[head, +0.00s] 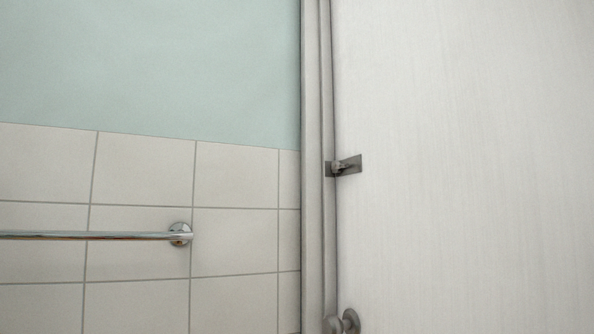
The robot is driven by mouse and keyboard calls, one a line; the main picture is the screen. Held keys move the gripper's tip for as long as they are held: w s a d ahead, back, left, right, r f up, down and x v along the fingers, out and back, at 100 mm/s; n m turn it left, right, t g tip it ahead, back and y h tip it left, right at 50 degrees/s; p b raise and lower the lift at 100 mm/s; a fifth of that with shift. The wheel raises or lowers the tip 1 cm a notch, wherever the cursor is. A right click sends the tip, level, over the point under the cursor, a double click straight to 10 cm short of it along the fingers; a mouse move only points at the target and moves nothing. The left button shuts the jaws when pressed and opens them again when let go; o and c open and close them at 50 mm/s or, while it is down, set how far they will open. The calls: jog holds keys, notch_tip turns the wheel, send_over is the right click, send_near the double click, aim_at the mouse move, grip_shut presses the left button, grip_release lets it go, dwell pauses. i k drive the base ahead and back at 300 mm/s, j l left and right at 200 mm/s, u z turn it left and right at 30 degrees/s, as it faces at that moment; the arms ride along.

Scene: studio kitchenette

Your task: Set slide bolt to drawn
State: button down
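The slide bolt (349,165) is a small dark grey metal fitting on the left edge of a pale door (470,180). Its plate lies on the door face, and its left end reaches the grey door frame (312,120). A small knob shows near its left end. The bolt is too small to tell how far its bar extends into the frame. The door appears closed against the frame. My gripper is not in view.
A round metal door knob (350,321) sits below the bolt at the bottom edge of the view. A chrome rail (90,236) is mounted on the tiled wall (140,170) to the left. The door face right of the bolt is bare.

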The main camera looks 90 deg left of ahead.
aim_at(335, 165)
jog(key=u, duration=2.95)
